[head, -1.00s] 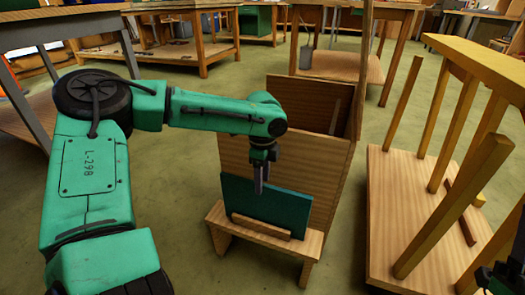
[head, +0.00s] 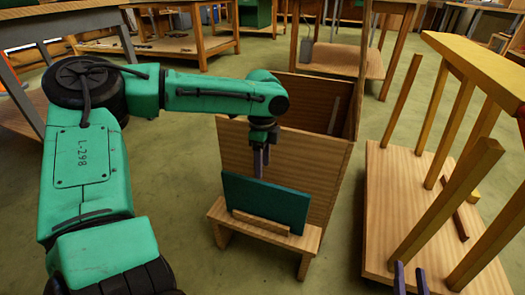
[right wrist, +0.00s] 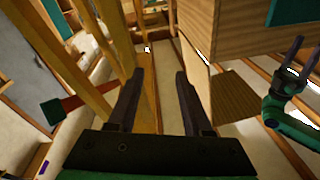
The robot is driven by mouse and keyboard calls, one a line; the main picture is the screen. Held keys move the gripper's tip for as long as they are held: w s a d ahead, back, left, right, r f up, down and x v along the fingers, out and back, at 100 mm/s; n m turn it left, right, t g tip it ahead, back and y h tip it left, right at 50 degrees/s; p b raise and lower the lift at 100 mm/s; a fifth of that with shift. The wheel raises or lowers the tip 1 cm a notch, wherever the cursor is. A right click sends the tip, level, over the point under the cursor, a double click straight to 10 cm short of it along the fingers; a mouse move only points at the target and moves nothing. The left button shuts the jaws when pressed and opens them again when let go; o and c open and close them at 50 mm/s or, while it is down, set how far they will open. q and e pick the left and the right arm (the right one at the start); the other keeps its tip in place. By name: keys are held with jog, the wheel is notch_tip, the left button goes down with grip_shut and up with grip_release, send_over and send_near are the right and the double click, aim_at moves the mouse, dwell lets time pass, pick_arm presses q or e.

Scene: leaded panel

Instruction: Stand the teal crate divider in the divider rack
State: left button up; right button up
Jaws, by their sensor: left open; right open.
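The teal crate divider (head: 268,205) stands on edge on a low wooden stand (head: 222,213), behind its small front lip and in front of a tall wooden panel. My left gripper (head: 261,172) is open and points down at the divider's top edge; I cannot tell whether it touches. A wooden frame with a flat base (head: 385,215) and slanted posts is at the right; I cannot tell for sure which structure is the divider rack. My right gripper (head: 410,280) is open and empty at the bottom right, over the base's near edge. It also shows in the right wrist view (right wrist: 157,80).
The yellow posts (head: 440,205) and top beam (head: 480,65) crowd the right gripper's surroundings. A wooden box (head: 315,100) stands behind the tall panel. Benches (head: 165,45) are further back. Green floor is clear between stand and frame.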

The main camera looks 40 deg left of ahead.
pick_arm(q)
notch_tip(320, 180, up, 3)
jog(key=shift+r+p, duration=0.15)
jog(key=shift+p, duration=0.6)
pick_arm(e)
jog(key=s+f+g, duration=0.5)
jog(key=s+f, duration=0.5)
jog(key=f, duration=0.5)
jog(key=shift+s+a+f+m+g+h, duration=0.2)
jog(key=shift+s+a+m+g+h, duration=0.1)
jog(key=shift+s+a+g+h, duration=0.1)
